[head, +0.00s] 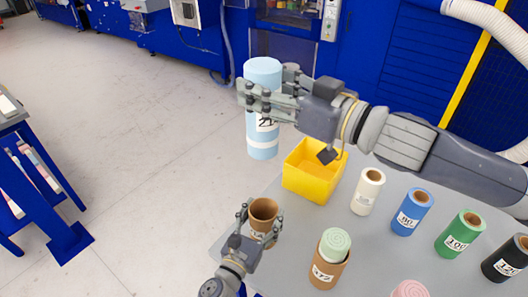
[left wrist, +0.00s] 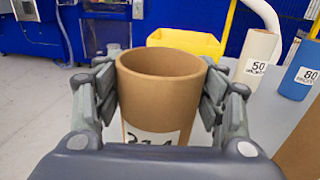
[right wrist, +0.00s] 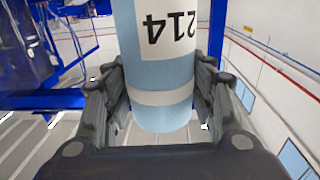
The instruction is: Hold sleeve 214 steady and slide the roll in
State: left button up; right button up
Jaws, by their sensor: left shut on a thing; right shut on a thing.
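Sleeve 214 is an open-topped brown cardboard tube (head: 264,211) near the table's left edge. My left gripper (head: 261,224) is shut around its sides. The left wrist view shows the sleeve (left wrist: 160,95) upright between the fingers, its label partly hidden. The roll is a light blue cylinder (head: 262,145) with a white band and a label. In the right wrist view the roll (right wrist: 160,75) shows the label 214. My right gripper (head: 268,98) is shut on the roll's sides and holds it upright, apart from the sleeve and farther back in the head view.
A yellow bin (head: 310,182) stands at the table's back left. White, blue (head: 411,212), green and black rolls stand to the right. Another sleeve (head: 328,270) holds a pale green roll near the front. A pink roll (head: 410,289) shows at the lower edge.

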notch_tip(320, 180, down, 18)
dwell(0.9)
jog(key=shift+f, duration=0.5)
dwell(0.5)
jog(key=shift+f, duration=1.8)
jog(key=shift+f, duration=0.35)
jog(key=shift+f, duration=1.6)
jog(key=shift+f, duration=0.2)
